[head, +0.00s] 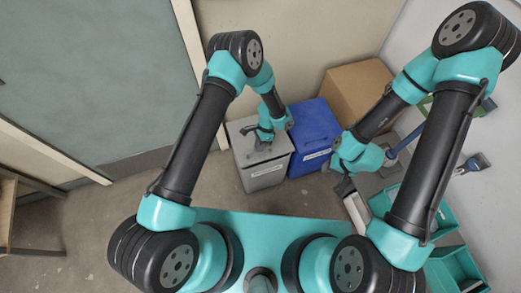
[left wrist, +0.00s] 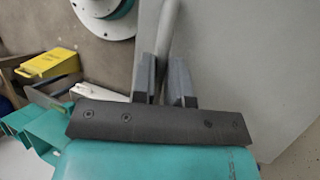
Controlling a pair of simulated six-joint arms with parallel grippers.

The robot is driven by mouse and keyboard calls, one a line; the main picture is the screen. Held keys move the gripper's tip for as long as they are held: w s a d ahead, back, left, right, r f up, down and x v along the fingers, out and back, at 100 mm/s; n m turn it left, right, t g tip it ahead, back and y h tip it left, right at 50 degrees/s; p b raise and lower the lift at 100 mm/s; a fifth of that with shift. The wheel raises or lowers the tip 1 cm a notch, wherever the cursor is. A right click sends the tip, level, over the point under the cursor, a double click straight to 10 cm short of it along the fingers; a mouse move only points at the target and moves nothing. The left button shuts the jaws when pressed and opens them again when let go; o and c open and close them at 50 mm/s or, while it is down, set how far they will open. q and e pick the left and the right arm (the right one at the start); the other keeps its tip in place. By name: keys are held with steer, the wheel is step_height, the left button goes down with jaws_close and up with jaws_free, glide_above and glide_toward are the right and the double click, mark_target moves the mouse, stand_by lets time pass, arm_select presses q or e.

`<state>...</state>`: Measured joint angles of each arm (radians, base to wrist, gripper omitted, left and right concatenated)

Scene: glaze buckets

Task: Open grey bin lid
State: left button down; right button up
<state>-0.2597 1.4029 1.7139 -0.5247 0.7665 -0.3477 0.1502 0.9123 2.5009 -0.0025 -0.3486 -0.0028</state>
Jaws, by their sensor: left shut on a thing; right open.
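The grey bin (head: 263,176) stands on the floor left of the blue bin, with a pale label on its front. Its lid (head: 240,131) looks closed in the head view. My left gripper (head: 264,143) is over the lid. In the left wrist view my left gripper (left wrist: 166,85) is shut on a light grey bar handle (left wrist: 170,28), beside the broad grey lid surface (left wrist: 245,70). The exact contact between the fingers is partly hidden by the gripper body. My right gripper (head: 345,188) is open, low to the right and away from the grey bin.
The blue bin (head: 313,135) stands close against the grey bin's right side. A cardboard box (head: 357,88) is behind it. Teal trays (head: 410,205) lie at the right near the wall. A yellow container (left wrist: 50,63) shows in the left wrist view. Floor left of the grey bin is clear.

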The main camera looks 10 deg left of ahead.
arm_select(q)
steer(key=w+a+r+g+h, duration=0.1)
steer(key=w+a+r+g, duration=0.2)
steer(key=w+r, duration=0.3)
steer(key=shift+r+m, duration=0.4)
steer(key=shift+r, duration=0.85)
steer(key=shift+w, duration=0.1)
arm_select(e)
steer(key=shift+c, duration=0.4)
